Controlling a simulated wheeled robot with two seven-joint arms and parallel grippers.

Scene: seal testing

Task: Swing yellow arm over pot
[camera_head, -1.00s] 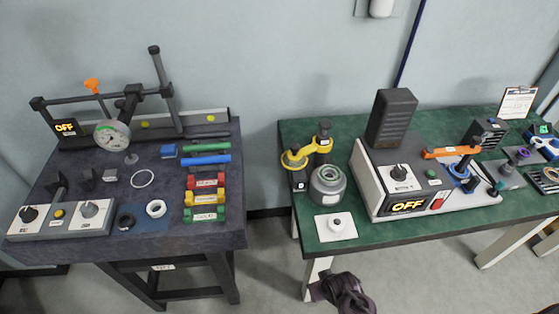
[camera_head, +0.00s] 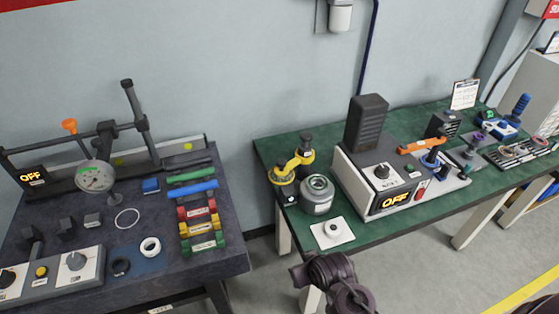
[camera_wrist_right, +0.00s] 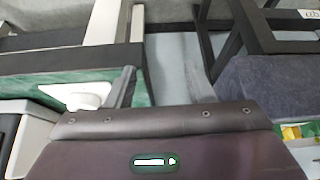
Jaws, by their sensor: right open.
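The yellow arm (camera_head: 293,163) is on the green table, attached at a dark post and reaching toward the front left. It lies behind and left of the grey pot (camera_head: 317,203), not over it. The pot's round top is uncovered by the arm. My dark right arm comes up from the bottom of the head view, in front of the table edge; its fingertips cannot be made out there. In the right wrist view my right gripper (camera_wrist_right: 165,85) has two fingers spread apart with nothing between them. My left gripper is not in view.
A white plate with a round knob (camera_head: 332,232) lies in front of the pot; it also shows in the wrist view (camera_wrist_right: 85,95). A white control box reading OFF (camera_head: 385,208) stands right of the pot. A dark table (camera_head: 215,262) with gauge rig is at left, across a gap.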

